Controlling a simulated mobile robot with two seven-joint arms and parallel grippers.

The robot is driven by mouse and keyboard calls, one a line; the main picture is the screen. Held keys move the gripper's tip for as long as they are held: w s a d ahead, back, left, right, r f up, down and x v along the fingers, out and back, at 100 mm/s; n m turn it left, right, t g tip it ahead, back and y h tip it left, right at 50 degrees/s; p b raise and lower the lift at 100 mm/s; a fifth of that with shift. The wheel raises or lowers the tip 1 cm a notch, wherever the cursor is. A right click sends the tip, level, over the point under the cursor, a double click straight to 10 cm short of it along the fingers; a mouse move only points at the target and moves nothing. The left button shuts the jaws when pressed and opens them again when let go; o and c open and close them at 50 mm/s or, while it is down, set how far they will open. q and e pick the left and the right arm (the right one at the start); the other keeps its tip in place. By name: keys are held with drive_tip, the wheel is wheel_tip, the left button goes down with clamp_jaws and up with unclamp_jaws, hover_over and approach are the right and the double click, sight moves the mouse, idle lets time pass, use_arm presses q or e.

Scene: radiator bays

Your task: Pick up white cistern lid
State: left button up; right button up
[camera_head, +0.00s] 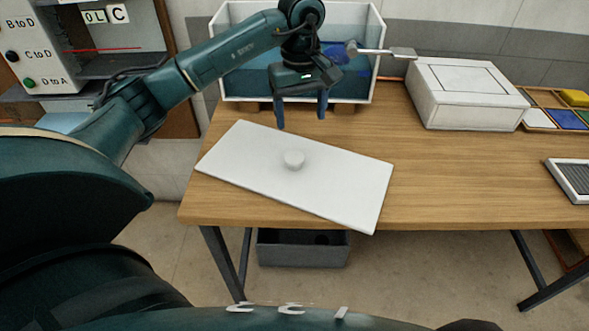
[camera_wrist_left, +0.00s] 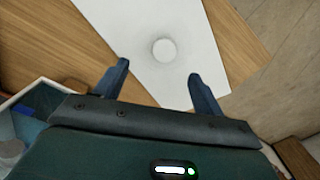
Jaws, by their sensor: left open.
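The white cistern lid (camera_head: 335,185) is a flat rectangular slab lying at an angle on the wooden table, with a round white knob (camera_head: 293,159) on top. Its near right corner reaches the table's front edge. My left gripper (camera_head: 302,122) is open and empty above the far part of the lid, behind the knob. In the left wrist view the lid (camera_wrist_left: 190,75) lies beyond the open fingers (camera_wrist_left: 158,82), and the knob (camera_wrist_left: 164,50) shows ahead between them, apart from both. My right gripper is not in view.
An open white cistern (camera_head: 376,60) with blue inside stands behind the lid. A white box (camera_head: 465,95) stands to its right, with a tray of coloured pieces (camera_head: 565,118) beyond. A grey bin (camera_head: 303,249) sits below the table.

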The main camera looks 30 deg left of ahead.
use_arm(q)
hover_over(294, 156)
drive_tip(key=d, duration=0.1)
wheel_tip(294, 156, down, 7)
drive_tip(key=shift+f, duration=0.2)
drive_tip(key=shift+s+a+f+p, duration=0.1)
drive_tip(key=shift+a+f+p, duration=0.1)
drive_tip(key=shift+f, duration=0.7)
drive_tip(key=shift+w+a+f+p, duration=0.1)
drive_tip(key=shift+f+p, duration=0.15)
drive_tip(key=shift+f, duration=0.65)
drive_tip(key=shift+s+a+f+p, duration=0.1)
drive_tip(key=shift+f+p, duration=0.1)
drive_tip(key=shift+f, duration=0.7)
drive_tip(key=shift+r, duration=0.1)
drive_tip(key=c, duration=1.4)
